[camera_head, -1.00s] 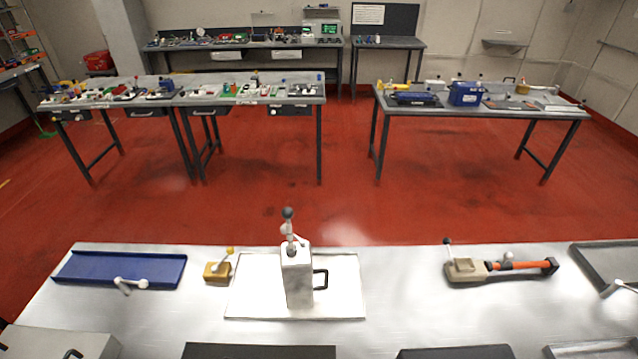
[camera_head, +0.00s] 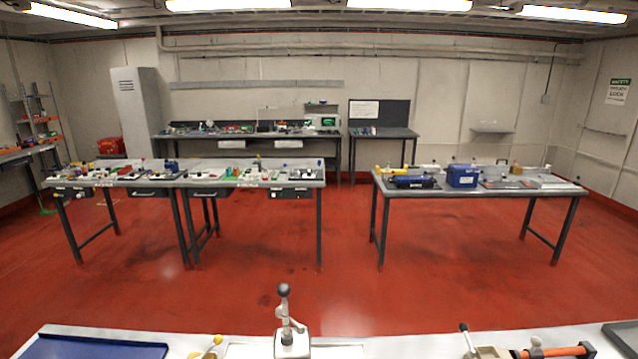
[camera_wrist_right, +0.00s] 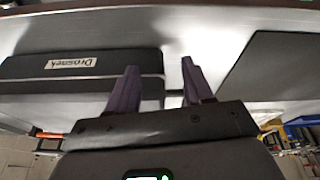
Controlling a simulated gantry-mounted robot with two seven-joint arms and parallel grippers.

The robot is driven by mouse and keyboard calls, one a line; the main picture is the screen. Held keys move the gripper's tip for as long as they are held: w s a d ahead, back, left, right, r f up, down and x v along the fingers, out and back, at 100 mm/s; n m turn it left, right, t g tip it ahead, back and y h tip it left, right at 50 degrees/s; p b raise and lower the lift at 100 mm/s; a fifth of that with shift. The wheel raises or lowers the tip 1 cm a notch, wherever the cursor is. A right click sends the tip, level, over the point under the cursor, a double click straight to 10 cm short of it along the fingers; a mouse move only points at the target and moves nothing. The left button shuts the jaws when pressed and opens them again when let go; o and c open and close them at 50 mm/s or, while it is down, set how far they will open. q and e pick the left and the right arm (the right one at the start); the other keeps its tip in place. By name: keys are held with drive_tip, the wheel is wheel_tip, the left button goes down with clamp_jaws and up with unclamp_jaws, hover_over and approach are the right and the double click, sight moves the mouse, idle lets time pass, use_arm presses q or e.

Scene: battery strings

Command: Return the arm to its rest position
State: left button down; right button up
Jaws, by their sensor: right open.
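My right gripper (camera_wrist_right: 159,68) shows in the right wrist view with two purple fingers spread apart and nothing between them. A light metal surface lies beyond the fingertips. A dark block with a white label (camera_wrist_right: 71,63) is left of the fingers, and a dark flat panel (camera_wrist_right: 268,68) is to their right. Neither arm shows in the head view, and my left gripper is in no view.
The near bench carries a blue tray (camera_head: 90,349), a white block with a black-knobbed lever (camera_head: 292,346) and an orange-handled tool (camera_head: 552,351). Two cluttered tables (camera_head: 190,177) (camera_head: 480,190) stand farther off. Red floor (camera_head: 330,285) between is clear.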

use_arm(q)
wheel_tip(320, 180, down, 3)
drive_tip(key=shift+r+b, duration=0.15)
drive_tip(key=shift+b, duration=0.55)
use_arm(e)
wheel_tip(320, 180, down, 3)
drive_tip(key=shift+r, duration=0.15)
use_arm(q)
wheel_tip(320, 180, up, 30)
drive_tip(key=p, duration=3)
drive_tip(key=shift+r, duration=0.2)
use_arm(e)
wheel_tip(320, 180, up, 30)
drive_tip(key=shift+r, duration=0.2)
